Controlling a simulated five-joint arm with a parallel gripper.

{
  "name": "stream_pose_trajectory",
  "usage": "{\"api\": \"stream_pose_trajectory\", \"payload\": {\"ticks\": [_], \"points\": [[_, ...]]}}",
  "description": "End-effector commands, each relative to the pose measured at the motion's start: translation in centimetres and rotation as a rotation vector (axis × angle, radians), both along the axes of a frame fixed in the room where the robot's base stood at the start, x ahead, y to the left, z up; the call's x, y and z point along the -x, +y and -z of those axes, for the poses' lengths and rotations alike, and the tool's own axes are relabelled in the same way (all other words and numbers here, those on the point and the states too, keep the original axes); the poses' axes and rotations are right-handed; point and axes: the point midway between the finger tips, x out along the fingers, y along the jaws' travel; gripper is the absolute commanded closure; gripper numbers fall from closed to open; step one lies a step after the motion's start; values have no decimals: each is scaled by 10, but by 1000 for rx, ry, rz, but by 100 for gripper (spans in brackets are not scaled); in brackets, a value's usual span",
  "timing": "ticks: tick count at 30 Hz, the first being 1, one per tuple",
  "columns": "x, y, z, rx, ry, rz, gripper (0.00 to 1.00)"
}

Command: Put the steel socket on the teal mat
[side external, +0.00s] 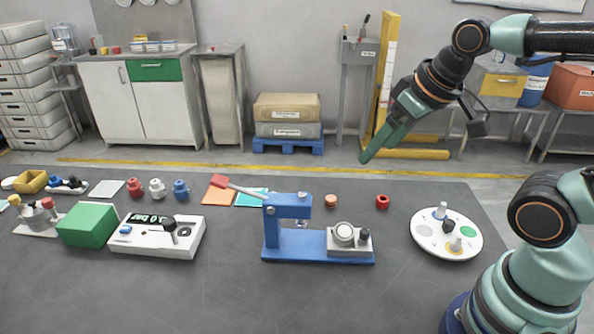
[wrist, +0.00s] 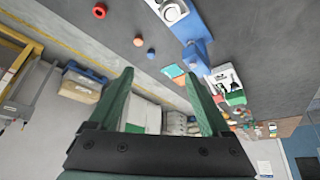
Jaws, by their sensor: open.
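The teal mat (side external: 251,198) lies flat on the dark table behind the blue press, partly hidden by the press's lever; its small teal patch also shows in the wrist view (wrist: 180,82). A round steel piece (side external: 344,231) on the light grey block of the press base may be the steel socket; I cannot tell for certain. My gripper (side external: 372,150) is high above and behind the table, pointing down and left, away from both. In the wrist view my gripper (wrist: 157,74) has its two green fingers wide apart with nothing between them.
The blue press (side external: 285,245) with a red-tipped lever stands mid-table. A white round tray (side external: 423,241) with small parts is at right. A red ring (side external: 382,202) and an orange piece (side external: 331,201) lie behind the press. A white scale-like device (side external: 150,241) and green box (side external: 87,225) stand left.

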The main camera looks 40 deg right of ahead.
Motion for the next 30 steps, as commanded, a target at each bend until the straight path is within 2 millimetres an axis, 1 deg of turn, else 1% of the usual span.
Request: {"api": "stream_pose_trajectory", "payload": {"ticks": [7,11,17,21,27,30], "points": [[-1,0,1,-4,9,6,18],[-7,2,7,-23,63,39,18],[-25,8,31,-67,220,149,18],[-37,13,53,-87,330,237,18],[-48,18,80,-96,444,338,18],[-51,19,88,-96,474,366,18]]}}
